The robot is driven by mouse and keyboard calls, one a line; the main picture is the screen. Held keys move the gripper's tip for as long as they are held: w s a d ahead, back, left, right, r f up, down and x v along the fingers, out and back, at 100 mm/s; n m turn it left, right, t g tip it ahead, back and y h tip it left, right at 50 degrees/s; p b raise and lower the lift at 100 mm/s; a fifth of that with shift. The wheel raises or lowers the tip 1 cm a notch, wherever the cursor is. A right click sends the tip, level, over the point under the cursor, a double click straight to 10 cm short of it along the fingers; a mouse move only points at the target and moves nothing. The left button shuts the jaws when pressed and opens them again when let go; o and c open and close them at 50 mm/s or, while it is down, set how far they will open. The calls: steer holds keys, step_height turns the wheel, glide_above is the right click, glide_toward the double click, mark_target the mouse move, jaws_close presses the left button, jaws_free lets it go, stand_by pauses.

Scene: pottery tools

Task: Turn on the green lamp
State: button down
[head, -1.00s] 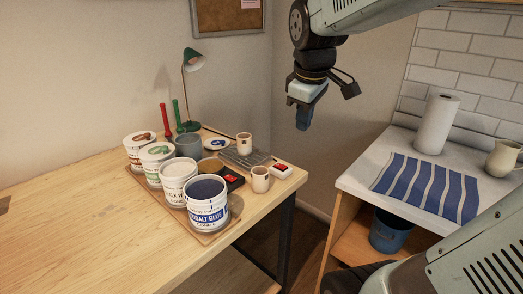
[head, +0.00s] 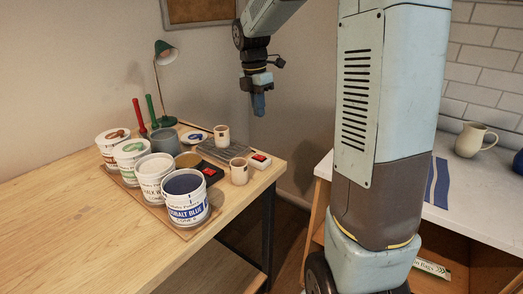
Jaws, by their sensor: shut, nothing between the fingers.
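The green lamp (head: 165,53) stands at the back of the wooden table in the head view, near the wall. Its green shade sits on a thin curved stem, and its base is partly hidden behind the tools and a grey pot. A small white box with a red switch (head: 260,159) lies near the table's right edge. A black box with a red switch (head: 209,171) lies left of it, beside the pots. My gripper (head: 259,105) is shut and empty, pointing down in the air beyond the table's right edge, to the right of the lamp.
Several labelled pots, with a cobalt blue one (head: 186,205) in front, stand on a board left of the switches. A counter with a jug (head: 475,139) is at right. The table's left side is clear.

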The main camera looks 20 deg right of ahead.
mark_target(263, 157)
steer(key=shift+w+d+f+n+g, duration=0.1)
steer(key=shift+w+f+n+g, duration=0.05)
steer(key=shift+w+f+n, duration=0.45)
steer(key=shift+w+d+f+n+g, duration=0.15)
steer(key=shift+w+f+n, duration=0.2)
steer(key=shift+w+n, duration=0.25)
steer(key=shift+f, duration=0.1)
steer(key=f, duration=0.4)
steer(key=s+f, duration=0.1)
steer(key=f, duration=0.4)
steer(key=d+f, duration=0.1)
steer(key=f, duration=0.3)
steer(key=shift+s+f, duration=0.15)
steer(key=shift+f, duration=0.15)
steer(key=shift+d+f, duration=0.1)
